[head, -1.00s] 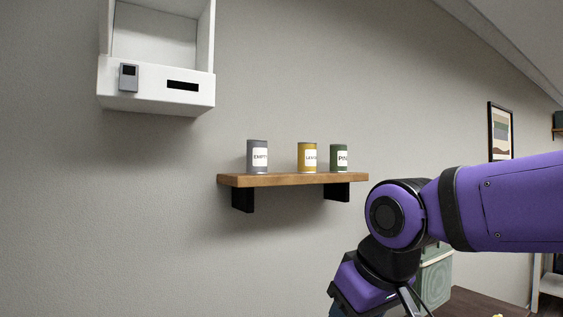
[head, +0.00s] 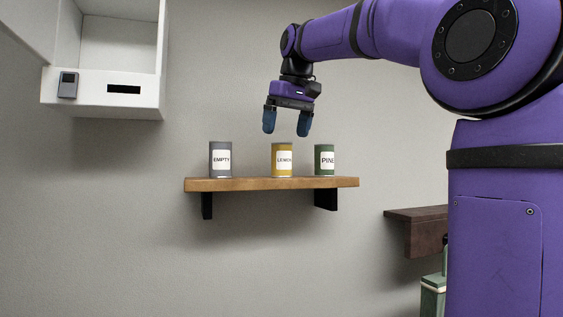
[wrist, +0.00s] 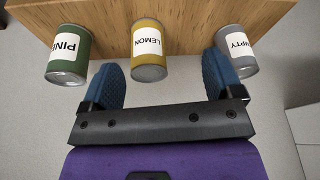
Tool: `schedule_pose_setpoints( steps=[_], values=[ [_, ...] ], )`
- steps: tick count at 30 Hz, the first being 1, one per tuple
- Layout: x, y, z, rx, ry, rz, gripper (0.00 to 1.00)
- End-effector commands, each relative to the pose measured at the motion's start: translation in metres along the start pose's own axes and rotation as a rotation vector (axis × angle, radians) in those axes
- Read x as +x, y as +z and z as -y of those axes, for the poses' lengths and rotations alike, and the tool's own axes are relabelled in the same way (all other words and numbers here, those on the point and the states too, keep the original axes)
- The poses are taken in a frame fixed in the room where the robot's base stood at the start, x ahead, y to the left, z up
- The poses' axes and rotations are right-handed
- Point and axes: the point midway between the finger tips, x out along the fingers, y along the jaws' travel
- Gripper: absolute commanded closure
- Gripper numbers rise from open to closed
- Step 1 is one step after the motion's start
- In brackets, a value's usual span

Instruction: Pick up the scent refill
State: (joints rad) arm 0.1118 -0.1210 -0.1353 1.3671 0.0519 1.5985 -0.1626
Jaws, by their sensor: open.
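Three cans stand upright in a row on a wooden wall shelf (head: 240,185). The grey can (head: 221,160) is labelled EMPTY, the yellow can (head: 282,160) LEMON, and the green can (head: 324,160) reads PINE. My gripper (head: 287,130) hangs fingers-down above the shelf, over the yellow can, open and empty. In the wrist view the yellow can (wrist: 150,66) lies between the two blue fingers of my gripper (wrist: 165,78). The green can (wrist: 68,62) and the grey can (wrist: 237,50) lie to either side, beyond the fingers. No finger clearly touches a can.
A white open box (head: 105,90) with a dark slot and a small grey device (head: 68,85) is mounted on the wall at upper left. A dark brown ledge (head: 415,216) and a green container (head: 433,296) sit at lower right. The wall below the shelf is bare.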

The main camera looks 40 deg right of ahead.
Motion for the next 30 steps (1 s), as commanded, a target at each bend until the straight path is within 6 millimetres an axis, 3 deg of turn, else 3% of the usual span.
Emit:
schedule_pose_setpoints(
  steps=[3, 10, 21, 30],
  values=[
    [-0.015, -0.026, -0.012, 0.006, 0.011, 0.016, 0.14],
    [-0.026, -0.043, -0.02, 0.004, 0.019, 0.033, 0.14],
    [0.02, -0.043, -0.021, 0.004, 0.019, 0.034, 0.14],
    [0.044, -0.043, -0.023, 0.004, 0.019, 0.035, 0.14]
  ],
)
